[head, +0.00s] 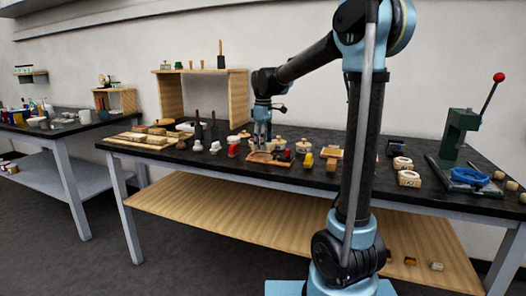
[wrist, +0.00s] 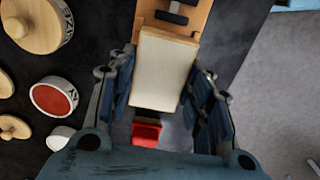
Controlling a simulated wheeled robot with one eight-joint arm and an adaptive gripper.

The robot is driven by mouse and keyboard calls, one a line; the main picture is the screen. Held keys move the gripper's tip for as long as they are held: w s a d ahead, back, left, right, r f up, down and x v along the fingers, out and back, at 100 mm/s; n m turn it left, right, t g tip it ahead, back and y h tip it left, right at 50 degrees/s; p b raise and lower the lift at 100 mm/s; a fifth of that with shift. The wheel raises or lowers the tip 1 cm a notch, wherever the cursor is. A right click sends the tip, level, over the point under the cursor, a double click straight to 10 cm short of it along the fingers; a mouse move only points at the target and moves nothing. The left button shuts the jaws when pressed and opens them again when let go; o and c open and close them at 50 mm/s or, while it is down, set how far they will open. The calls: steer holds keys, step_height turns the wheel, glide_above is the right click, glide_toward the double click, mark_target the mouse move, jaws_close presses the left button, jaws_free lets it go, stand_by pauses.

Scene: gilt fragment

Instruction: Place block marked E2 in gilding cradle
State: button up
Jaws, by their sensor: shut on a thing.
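My gripper (wrist: 160,95) is shut on a pale cream block (wrist: 162,65), with one blue finger on each side. No marking is readable on the face that shows, so I cannot confirm E2. In the head view my gripper (head: 262,138) points down over the middle of the dark table; the block is too small to make out there. Beyond the block in the wrist view is a wooden piece with a dark fitting (wrist: 178,12), partly hidden by the block. It may be the gilding cradle; I cannot tell whether the block touches it.
A red object (wrist: 147,132) lies below the gripper. Round lidded pots (wrist: 38,24) and a red-filled dish (wrist: 54,97) stand at left. The dark table (head: 205,160) is crowded near the gripper. A green lever press (head: 462,135) stands at right.

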steer(key=shift+f, duration=1.55)
steer(key=o, duration=1.1)
steer(key=shift+c, duration=0.2)
step_height(320, 180, up, 12)
